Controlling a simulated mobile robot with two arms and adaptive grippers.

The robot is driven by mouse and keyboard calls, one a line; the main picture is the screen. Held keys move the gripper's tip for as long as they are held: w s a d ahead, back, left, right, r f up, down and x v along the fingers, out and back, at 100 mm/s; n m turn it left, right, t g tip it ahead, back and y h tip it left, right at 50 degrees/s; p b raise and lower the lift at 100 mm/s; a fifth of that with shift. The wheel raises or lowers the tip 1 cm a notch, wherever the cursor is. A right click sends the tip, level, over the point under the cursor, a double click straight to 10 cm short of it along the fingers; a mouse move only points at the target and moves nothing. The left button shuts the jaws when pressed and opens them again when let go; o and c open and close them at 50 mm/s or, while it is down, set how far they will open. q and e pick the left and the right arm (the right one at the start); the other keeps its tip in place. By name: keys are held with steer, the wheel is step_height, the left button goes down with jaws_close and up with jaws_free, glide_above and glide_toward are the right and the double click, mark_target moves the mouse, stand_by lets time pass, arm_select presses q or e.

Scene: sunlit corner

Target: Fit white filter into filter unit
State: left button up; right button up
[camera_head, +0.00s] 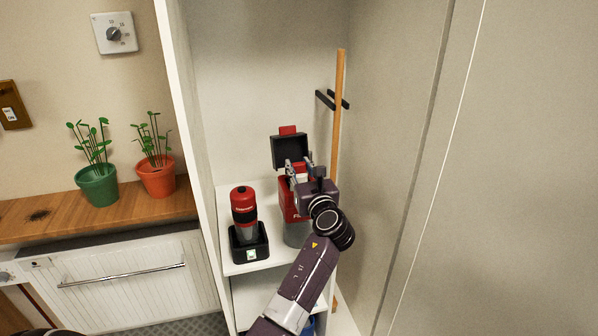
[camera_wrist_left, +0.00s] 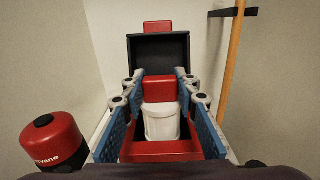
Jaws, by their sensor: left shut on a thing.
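The filter unit (camera_head: 288,208) is a red appliance with a clear lower jar, upright on the cabinet's white shelf, its black and red lid raised. In the left wrist view the unit (camera_wrist_left: 160,151) shows its open top, with the lid (camera_wrist_left: 158,55) behind. The white filter (camera_wrist_left: 161,122), a small cup below a red block, sits in or over the opening between the blue pads; how deep it sits is unclear. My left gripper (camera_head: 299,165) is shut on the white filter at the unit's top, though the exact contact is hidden. My right gripper is not in view.
A red and black canister (camera_head: 244,205) stands in a black base (camera_head: 249,243) on the shelf, left of the unit. A wooden pole (camera_head: 338,110) stands at a black bracket behind on the right. Cabinet walls bound both sides. Two potted plants (camera_head: 97,186) (camera_head: 156,180) are outside, left.

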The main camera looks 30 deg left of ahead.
arm_select(q)
steer(key=shift+f, duration=0.7)
steer(key=shift+f, duration=0.3)
steer(key=o, duration=1)
steer(key=shift+o, duration=0.2)
